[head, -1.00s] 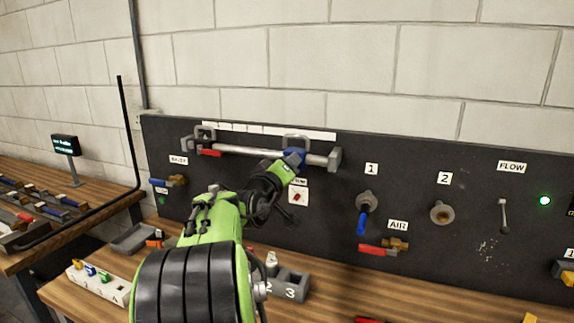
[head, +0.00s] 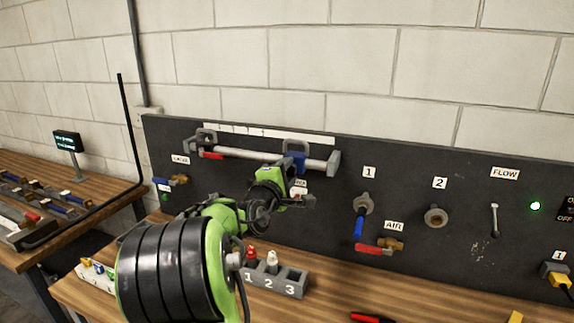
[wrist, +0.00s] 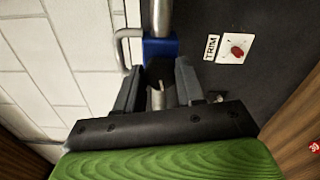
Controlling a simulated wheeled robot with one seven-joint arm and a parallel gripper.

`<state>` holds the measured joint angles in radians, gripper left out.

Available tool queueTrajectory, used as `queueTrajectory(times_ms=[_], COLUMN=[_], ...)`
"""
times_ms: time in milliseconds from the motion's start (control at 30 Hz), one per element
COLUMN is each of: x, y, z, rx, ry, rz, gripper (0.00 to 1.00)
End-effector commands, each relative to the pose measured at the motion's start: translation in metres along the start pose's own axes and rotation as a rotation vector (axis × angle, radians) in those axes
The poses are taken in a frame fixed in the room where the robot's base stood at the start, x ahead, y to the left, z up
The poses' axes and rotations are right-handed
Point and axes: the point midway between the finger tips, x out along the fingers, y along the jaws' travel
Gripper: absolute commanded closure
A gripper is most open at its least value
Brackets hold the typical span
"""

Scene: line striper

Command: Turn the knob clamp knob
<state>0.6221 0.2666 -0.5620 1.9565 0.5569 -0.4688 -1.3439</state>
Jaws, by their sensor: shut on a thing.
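A blue clamp block (head: 296,161) sits on the grey metal rail (head: 250,154) on the black panel. In the wrist view the blue block (wrist: 160,47) is just beyond my fingertips, with the rail running through it. My gripper (wrist: 157,76) has its two dark fingers either side of a dark part below the block, which I take as the clamp's knob (wrist: 158,73), and is shut on it. A short metal pin (wrist: 158,98) shows between the fingers. The knob's grip faces are mostly hidden. In the head view my green wrist covers the area below the clamp.
A TRIM plate with a red knob (wrist: 237,51) is close beside the clamp. A grey handle (wrist: 124,47) is on the other side. Valves with blue (head: 358,227) and red (head: 368,249) levers stick out to the right. A numbered rack (head: 275,281) stands on the bench.

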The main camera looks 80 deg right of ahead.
Motion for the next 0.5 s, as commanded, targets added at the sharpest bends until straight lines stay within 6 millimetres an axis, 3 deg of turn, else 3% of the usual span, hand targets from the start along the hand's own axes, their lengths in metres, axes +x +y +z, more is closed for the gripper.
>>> queueTrajectory(times_ms=[500], x=[-0.0003], y=[0.0014], z=[-0.0004], rx=[-0.429], ry=[0.003], rz=[-0.006], gripper=[0.93])
